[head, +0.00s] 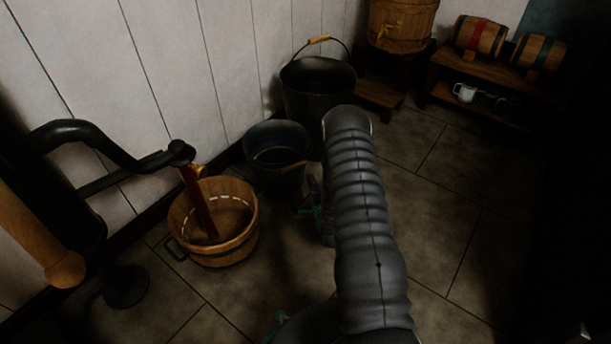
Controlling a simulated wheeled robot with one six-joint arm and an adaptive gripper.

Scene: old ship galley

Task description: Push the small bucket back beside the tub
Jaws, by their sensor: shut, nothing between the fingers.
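The small bucket (262,171) is dark, round and open at the top, with a handle lying at its right side. It stands upright on the floor near the wall. The tub (221,244) is low and wooden, with a dark band and a side handle, to the left and in front of the bucket. A narrow gap seems to separate them. My gripper (309,207) shows partly beyond my arm, low at the bucket's right side. It is shut and empty. I cannot tell whether it touches the bucket. My arm hides part of the gripper.
A larger black bucket (311,92) stands behind the small one. A wooden keg (402,28) on a stand and a low shelf (473,68) with small casks are at the back right. A black pipe (98,139) juts in at left. The right floor is clear.

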